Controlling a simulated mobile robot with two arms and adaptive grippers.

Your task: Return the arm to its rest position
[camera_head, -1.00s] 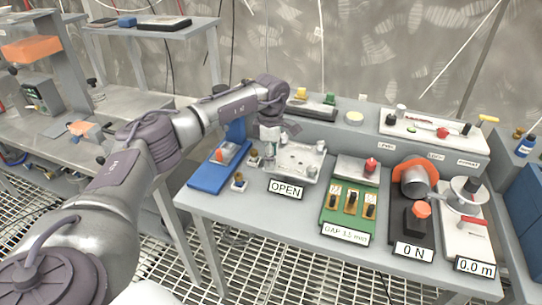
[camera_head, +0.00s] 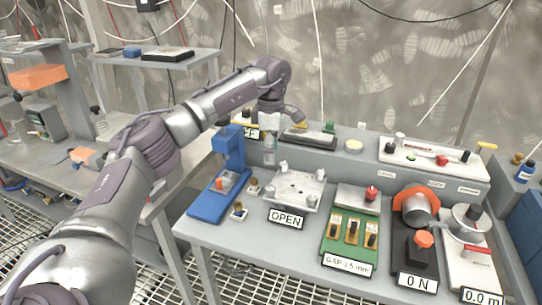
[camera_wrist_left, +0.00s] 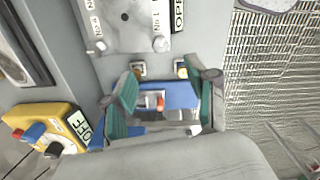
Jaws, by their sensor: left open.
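My left arm comes in from the left in the head view and bends down at the wrist above the bench. My left gripper (camera_head: 268,152) points downward near the back of the bench, beside the blue press stand (camera_head: 229,155). In the left wrist view its two teal fingers (camera_wrist_left: 163,98) are spread apart with nothing held between them. The blue stand's base (camera_wrist_left: 175,95) shows below and between the fingers. My right gripper is not in view.
The bench holds a pale fixture plate (camera_head: 297,188) by an OPEN sign (camera_head: 286,217), a green gauge board (camera_head: 350,232), an orange clamp device (camera_head: 416,205) and a crank unit (camera_head: 468,225). A yellow box (camera_wrist_left: 40,122) shows in the wrist view. Open air surrounds the upper arm.

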